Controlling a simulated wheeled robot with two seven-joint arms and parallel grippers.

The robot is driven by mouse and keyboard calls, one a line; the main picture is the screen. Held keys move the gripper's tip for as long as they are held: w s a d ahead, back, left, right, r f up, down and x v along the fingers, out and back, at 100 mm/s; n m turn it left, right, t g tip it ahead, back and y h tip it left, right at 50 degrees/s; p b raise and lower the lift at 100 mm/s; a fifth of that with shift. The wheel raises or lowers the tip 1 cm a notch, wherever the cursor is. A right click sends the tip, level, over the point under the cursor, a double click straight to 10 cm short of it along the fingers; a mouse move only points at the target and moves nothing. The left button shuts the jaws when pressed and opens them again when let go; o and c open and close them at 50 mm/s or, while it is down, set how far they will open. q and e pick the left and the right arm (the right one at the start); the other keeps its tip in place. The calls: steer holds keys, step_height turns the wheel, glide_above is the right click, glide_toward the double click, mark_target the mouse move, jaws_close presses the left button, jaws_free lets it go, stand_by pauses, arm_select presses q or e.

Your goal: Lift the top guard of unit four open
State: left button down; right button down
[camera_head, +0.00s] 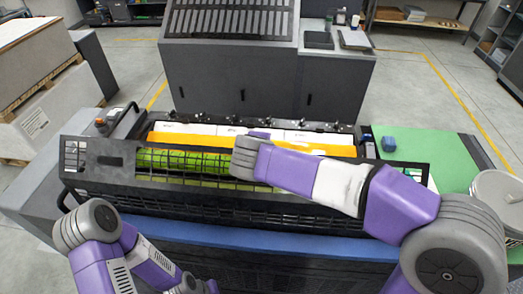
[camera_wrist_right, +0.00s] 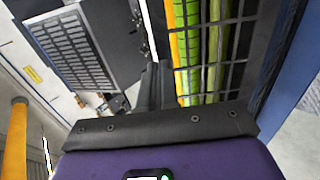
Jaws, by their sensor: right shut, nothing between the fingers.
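The black guard (camera_head: 102,161) with its open grid lies across the front of the press unit in the head view. Yellow-green rollers (camera_head: 185,160) show through its bars. The grid (camera_wrist_right: 233,42) also shows at the upper right of the wrist view. My right arm reaches over the guard's middle and hides part of it. My right gripper (camera_wrist_right: 158,75) is shut and empty, its fingers together beside the grid's edge; contact is unclear. In the head view this gripper is hidden behind its wrist. My left arm is at the lower left, its gripper out of view.
An orange strip (camera_head: 185,138) and white panels (camera_head: 187,128) lie behind the rollers. A grey cabinet (camera_head: 232,75) stands beyond. A green surface (camera_head: 425,148) is on the right, and a stacked pallet (camera_head: 38,70) on the left. Floor shows beyond.

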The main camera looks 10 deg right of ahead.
steer(key=shift+w+d+f, duration=0.1)
steer(key=shift+w+f, duration=0.3)
steer(key=shift+w, duration=0.05)
